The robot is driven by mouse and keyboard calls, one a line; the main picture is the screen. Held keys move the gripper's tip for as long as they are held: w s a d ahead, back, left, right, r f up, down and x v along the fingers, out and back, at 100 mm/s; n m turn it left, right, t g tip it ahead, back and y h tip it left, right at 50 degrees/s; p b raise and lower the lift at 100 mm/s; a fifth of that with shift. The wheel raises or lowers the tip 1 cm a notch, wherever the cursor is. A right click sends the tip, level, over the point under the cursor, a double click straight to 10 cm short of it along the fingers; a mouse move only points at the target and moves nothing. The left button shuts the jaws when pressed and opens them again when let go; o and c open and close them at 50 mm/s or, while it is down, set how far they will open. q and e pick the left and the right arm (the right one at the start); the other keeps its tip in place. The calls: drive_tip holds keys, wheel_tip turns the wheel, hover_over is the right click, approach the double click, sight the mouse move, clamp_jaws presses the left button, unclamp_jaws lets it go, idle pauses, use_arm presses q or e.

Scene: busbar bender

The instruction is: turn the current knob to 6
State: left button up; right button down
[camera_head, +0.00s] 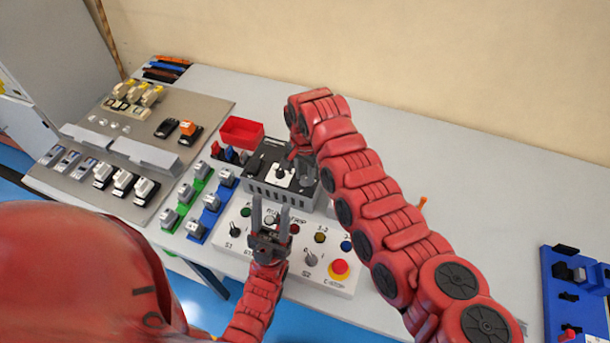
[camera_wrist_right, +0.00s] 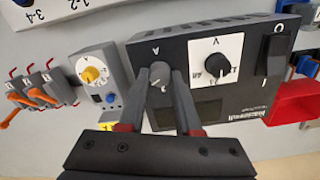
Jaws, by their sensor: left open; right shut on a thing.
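The black power supply (camera_head: 258,186) stands on the table in the head view and fills the middle of the right wrist view (camera_wrist_right: 215,70). Its grey current knob (camera_wrist_right: 159,72), beside an "A" mark, sits between the fingertips of my right gripper (camera_wrist_right: 161,88), which is shut on it. I cannot read the knob's setting. The black voltage knob (camera_wrist_right: 218,65) on a white dial marked "V" is right beside it. In the head view my right arm covers part of the supply. My left gripper (camera_head: 270,208) is open and empty above the control panel (camera_head: 272,262).
The panel has a red E-stop button (camera_head: 340,267). A grey box with a yellow knob (camera_wrist_right: 93,74) stands beside the supply. The table's back right is clear.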

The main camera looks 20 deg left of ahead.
idle(0.4)
drive_tip(key=c, duration=0.6)
unclamp_jaws()
wheel_tip(320, 180, up, 8)
drive_tip(key=shift+f+p, duration=0.1)
drive_tip(key=shift+p, duration=0.65)
wheel_tip(320, 180, up, 10)
drive_tip(key=p, duration=0.7)
hover_over(305, 178)
drive_tip(key=shift+f+b, duration=0.15)
drive_tip(key=shift+b, duration=0.15)
drive_tip(key=shift+f, duration=0.1)
